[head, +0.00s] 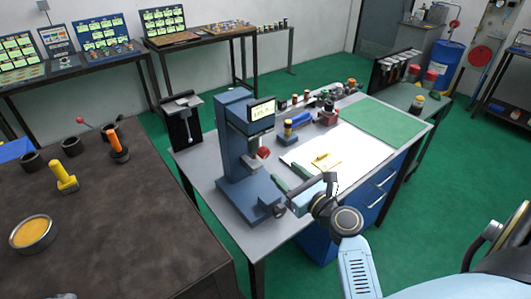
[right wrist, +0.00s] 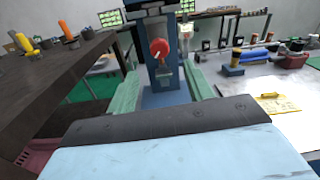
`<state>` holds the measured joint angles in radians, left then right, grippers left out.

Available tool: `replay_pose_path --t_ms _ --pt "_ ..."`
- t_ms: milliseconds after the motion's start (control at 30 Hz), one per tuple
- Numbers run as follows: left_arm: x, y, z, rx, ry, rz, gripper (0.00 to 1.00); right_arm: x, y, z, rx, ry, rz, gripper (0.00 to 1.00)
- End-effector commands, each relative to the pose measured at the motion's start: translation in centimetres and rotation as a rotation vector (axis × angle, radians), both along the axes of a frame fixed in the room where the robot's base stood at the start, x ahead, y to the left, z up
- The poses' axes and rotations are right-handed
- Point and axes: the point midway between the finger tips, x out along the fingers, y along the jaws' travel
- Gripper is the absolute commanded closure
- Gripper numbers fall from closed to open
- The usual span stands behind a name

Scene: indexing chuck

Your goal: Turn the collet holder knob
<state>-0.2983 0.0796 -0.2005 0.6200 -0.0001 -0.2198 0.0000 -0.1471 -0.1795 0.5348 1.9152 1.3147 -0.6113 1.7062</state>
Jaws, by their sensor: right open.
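A blue bench machine (head: 233,150) with a small lit display stands on the grey workbench. A red round knob (head: 263,153) sits on its front, below the display. In the right wrist view the red knob (right wrist: 160,48) faces me with a pale mark on it. A dark knob (head: 279,211) sticks out at the machine's base. My right gripper (head: 288,176) is open, its green fingers spread toward the machine. In the right wrist view the knob appears beyond the gap between the fingers (right wrist: 161,86), apart from them. My left gripper is not in view.
A white sheet (head: 325,155) with a yellow item lies right of the machine, beside a green mat (head: 383,118). Several small tools stand along the bench's back. A dark table (head: 120,220) with yellow-handled and orange-handled tools is at left.

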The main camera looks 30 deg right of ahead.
Motion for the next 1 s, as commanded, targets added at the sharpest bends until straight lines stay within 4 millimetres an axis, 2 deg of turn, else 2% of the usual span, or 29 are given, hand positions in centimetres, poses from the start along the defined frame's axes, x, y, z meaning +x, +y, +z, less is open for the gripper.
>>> replay_pose_path --t_ms 33,200,433,600,900,933,1000 --pt "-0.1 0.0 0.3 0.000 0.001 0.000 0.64 1.3 0.1 0.2 0.001 -0.003 0.001 0.48" --pt "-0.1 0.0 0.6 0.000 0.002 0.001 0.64 5.0 0.2 0.2 -0.002 -0.003 0.002 0.48" --pt "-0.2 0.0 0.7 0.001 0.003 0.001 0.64 8.8 0.4 0.0 -0.004 0.000 0.003 0.48" --pt "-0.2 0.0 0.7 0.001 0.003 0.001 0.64 10.1 0.4 0.0 -0.004 0.001 0.002 0.48" --pt "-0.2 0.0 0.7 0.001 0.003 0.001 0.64 10.3 0.4 0.0 -0.005 0.002 0.003 0.48" --pt "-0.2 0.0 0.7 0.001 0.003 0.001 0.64 10.3 0.4 0.0 -0.005 0.002 0.003 0.50" --pt "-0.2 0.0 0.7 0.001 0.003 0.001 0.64 10.3 0.4 0.0 -0.005 0.002 0.003 0.59"
